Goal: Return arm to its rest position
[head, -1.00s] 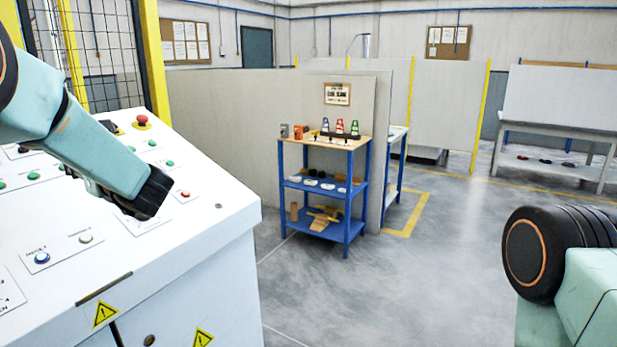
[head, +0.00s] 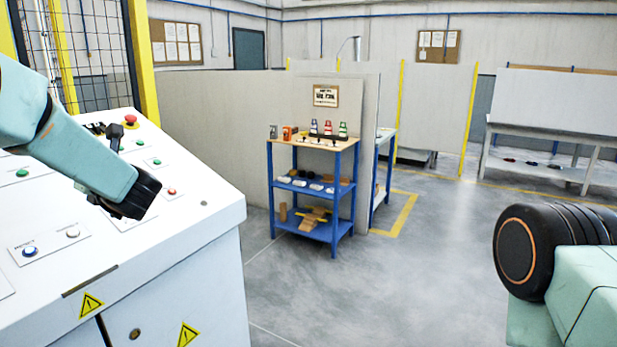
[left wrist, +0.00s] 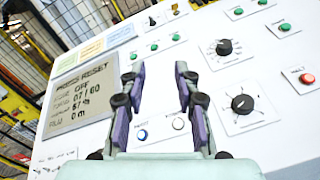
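My left arm reaches in from the left in the head view over the white control panel (head: 205,190). Its dark wrist end (head: 135,195) hangs above the sloped panel top; the fingers are hidden there. In the left wrist view my left gripper (left wrist: 157,78) is open and empty, its two purple-and-black fingers apart above the panel. A blue button (left wrist: 142,135) and a white button (left wrist: 178,124) show between and below the fingers. Part of my right arm shows at the lower right of the head view, but its gripper is out of frame.
A blue shelf cart (head: 312,190) with small items stands on the floor beyond the panel. Wire fencing with yellow posts (head: 143,65) rises behind the panel. A grey display (left wrist: 80,92) reads "PRESS RESET". Open floor lies between the panel and my right arm.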

